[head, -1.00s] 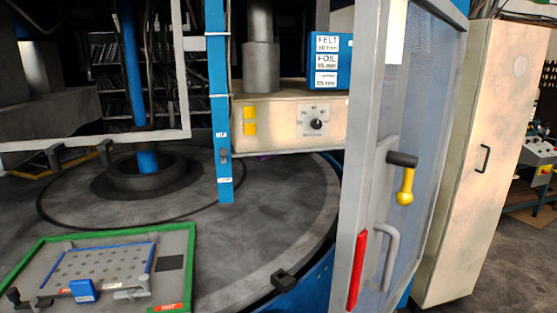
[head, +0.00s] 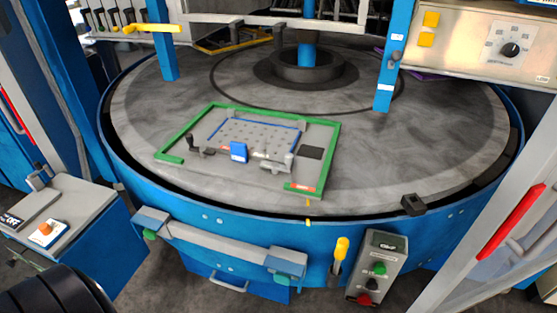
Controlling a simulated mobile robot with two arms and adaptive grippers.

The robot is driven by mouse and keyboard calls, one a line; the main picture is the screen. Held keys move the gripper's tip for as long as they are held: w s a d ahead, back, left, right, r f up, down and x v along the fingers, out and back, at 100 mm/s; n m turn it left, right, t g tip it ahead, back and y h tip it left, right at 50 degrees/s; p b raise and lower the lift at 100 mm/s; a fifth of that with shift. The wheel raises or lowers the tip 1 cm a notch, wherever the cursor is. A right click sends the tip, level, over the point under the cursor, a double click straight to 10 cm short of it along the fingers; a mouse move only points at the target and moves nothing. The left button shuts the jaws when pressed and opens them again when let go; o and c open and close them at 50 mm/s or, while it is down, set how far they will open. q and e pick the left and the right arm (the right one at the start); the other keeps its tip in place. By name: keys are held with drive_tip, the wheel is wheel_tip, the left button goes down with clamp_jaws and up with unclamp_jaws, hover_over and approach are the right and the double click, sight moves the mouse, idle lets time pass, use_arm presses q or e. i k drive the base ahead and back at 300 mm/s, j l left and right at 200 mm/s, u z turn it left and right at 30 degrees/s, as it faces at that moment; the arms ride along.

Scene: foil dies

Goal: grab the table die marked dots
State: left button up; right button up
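A grey plate with rows of dark dots (head: 255,134) and a blue edging lies on the round grey table. It sits inside a green, partly open frame (head: 324,153). A small blue block (head: 239,152) stands at the plate's front edge, and a grey clamp-like part (head: 276,161) is to its right. A dark handle (head: 195,145) is at the left front corner. A red-orange label (head: 302,188) is on the frame's front right corner; its text is too small to read.
The round table (head: 430,150) has a blue rim and is mostly bare around the frame. Blue posts (head: 390,75) stand at its back. A grey bar (head: 225,245) and a button box (head: 377,265) are at the front. A door with a red handle (head: 511,221) is at right.

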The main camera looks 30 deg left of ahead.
sight(244, 139)
drive_tip(key=i+j+u, duration=0.15)
drive_tip(key=u, duration=0.2)
drive_tip(key=i+u, duration=0.35)
